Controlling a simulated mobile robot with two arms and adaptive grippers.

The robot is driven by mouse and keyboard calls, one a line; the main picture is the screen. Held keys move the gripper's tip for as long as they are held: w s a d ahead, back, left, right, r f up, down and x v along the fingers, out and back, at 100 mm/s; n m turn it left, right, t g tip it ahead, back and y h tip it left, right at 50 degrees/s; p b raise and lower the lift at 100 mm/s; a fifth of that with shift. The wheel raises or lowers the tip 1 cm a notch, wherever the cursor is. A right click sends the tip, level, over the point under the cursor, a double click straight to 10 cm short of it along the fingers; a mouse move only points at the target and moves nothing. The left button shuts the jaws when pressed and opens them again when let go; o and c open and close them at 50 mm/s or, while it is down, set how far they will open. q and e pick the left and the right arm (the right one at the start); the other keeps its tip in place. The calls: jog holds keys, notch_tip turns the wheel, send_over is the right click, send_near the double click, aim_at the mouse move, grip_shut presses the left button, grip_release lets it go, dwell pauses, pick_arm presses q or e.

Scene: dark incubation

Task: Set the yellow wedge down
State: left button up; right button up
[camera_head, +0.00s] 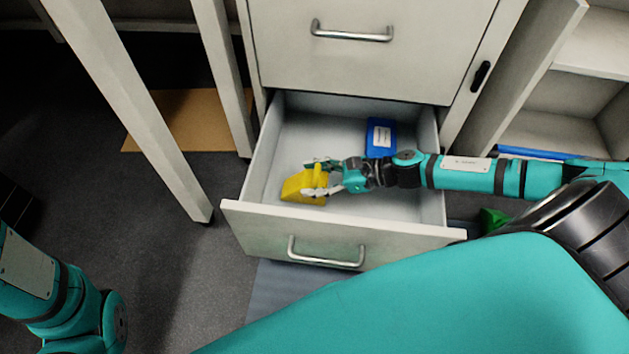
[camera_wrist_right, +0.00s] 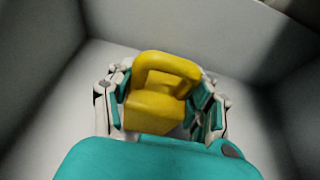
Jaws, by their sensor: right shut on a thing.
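The yellow wedge (camera_head: 297,187) is inside the open drawer (camera_head: 344,233), near its left front part. My right gripper (camera_head: 318,179) reaches in from the right and is shut on the wedge. In the right wrist view the wedge (camera_wrist_right: 155,105) sits between the two fingers of my right gripper (camera_wrist_right: 160,108), with its looped handle upward in the picture. I cannot tell whether its underside touches the drawer floor. My left arm shows at the lower left of the head view, but its gripper is out of view.
A blue object with a white label (camera_head: 381,138) lies at the back right of the drawer. Much of the drawer floor (camera_head: 318,130) is bare. A closed drawer (camera_head: 350,65) is above. A green object (camera_head: 492,219) is on the right, outside the drawer.

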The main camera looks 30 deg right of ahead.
jog(key=shift+r, duration=0.2)
jog(key=shift+f, duration=0.2)
jog(key=o, duration=1.4)
